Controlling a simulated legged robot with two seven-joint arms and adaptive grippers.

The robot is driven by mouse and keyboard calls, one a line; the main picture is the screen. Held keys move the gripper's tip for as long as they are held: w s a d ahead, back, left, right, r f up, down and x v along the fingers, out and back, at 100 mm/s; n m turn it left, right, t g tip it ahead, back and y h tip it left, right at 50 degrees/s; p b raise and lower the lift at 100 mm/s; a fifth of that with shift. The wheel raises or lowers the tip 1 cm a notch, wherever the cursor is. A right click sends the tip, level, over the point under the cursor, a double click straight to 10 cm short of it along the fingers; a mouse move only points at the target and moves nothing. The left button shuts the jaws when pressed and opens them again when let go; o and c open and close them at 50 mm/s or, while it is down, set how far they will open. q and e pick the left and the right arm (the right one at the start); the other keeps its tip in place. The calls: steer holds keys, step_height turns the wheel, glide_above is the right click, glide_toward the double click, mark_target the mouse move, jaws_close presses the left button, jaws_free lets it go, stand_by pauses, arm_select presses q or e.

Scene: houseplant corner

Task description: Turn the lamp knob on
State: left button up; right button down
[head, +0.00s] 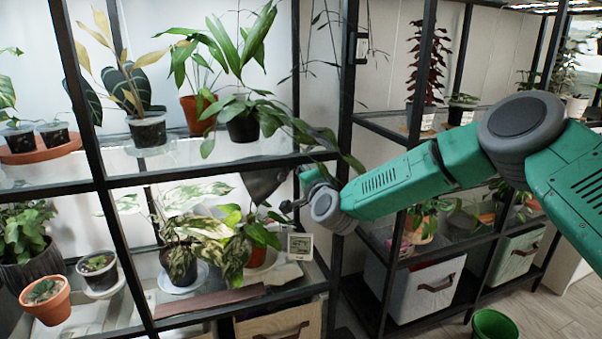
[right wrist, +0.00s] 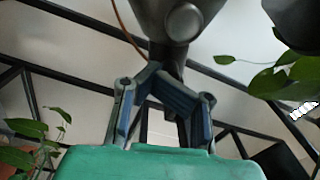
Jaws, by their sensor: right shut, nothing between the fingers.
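A dark grey lamp head (head: 264,182) hangs over the plants on the middle shelf, just left of my right gripper (head: 294,190). In the right wrist view the lamp head (right wrist: 160,12) fills the top middle, and a round grey knob (right wrist: 183,21) shows on its side. My right gripper (right wrist: 170,82) is shut and empty, with its fingertips just below the knob in that picture. I cannot tell whether they touch the lamp. The knob is too small to make out in the head view. My left gripper is not in view.
Black shelf posts and a glass shelf (head: 210,150) surround the gripper closely. A trailing plant (head: 243,120) hangs above it. Potted plants (head: 180,255) and a small white display (head: 300,246) stand below. A white bin (head: 425,288) is at lower right.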

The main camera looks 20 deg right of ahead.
steer(key=c, duration=1.5)
jaws_free()
steer(key=shift+r, duration=0.3)
steer(key=shift+f, duration=0.1)
steer(key=shift+s+d+f+p, duration=0.1)
steer(key=shift+s+p, duration=1)
steer(key=shift+s, duration=2.95)
steer(key=shift+s+d+f+p, duration=0.1)
steer(key=shift+s+p, duration=1)
steer(key=shift+s, duration=2.9)
steer(key=shift+s, duration=0.1)
steer(key=s, duration=1.1)
steer(key=shift+s+d+f, duration=0.25)
steer(key=shift+s, duration=0.15)
